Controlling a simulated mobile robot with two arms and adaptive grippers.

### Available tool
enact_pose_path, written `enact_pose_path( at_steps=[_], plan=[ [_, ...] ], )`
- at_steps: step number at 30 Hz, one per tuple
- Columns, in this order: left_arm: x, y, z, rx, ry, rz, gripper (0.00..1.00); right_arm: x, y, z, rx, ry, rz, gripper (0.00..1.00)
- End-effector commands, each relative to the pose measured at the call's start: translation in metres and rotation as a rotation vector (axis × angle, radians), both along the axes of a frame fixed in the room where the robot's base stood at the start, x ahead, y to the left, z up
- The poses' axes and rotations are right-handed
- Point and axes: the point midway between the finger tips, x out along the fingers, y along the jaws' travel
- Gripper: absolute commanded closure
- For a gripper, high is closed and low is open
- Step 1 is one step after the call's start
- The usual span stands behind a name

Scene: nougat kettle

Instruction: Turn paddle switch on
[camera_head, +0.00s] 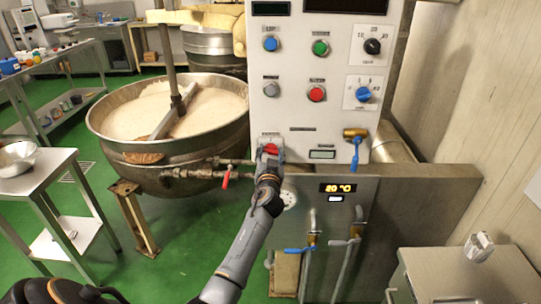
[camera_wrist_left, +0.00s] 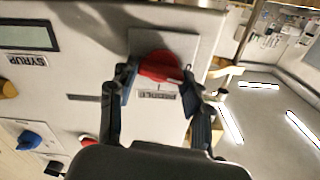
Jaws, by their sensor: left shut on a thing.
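The paddle switch (camera_wrist_left: 160,66) is a red rotary knob on a pale plate, with a "PADDLE" label beside it in the left wrist view. In the head view the red knob (camera_head: 271,149) shows at the lower left of the white control panel (camera_head: 290,110). My left gripper (camera_wrist_left: 158,82) has its two fingers on either side of the red knob and is shut on it. In the head view the left gripper (camera_head: 269,158) is at the panel and covers part of the knob. My right gripper is not in view.
A large kettle (camera_head: 115,140) with pale mass and a paddle stands left of the panel. Blue-handled valves (camera_head: 356,155) and a red-handled valve (camera_head: 226,179) are close by. A metal side table (camera_head: 40,170) is at the left; green floor lies between.

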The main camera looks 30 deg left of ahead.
Motion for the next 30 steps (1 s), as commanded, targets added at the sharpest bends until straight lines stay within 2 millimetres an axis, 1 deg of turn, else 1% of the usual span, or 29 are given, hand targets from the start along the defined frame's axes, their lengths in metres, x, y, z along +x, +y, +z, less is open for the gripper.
enact_pose_path(
  at_steps=[3, 13, 30],
  plan=[
    [0.0002, -0.0003, -0.0019, 0.09, 0.055, 0.001, 0.83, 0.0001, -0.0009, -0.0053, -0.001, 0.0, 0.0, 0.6],
    [0.0008, -0.0015, -0.0019, 0.358, 0.219, 0.0, 0.83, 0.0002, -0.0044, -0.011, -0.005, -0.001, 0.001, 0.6],
    [0.0018, -0.0031, -0.003, 0.821, 0.504, -0.001, 0.83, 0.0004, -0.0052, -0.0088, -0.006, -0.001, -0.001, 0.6]
  ],
)
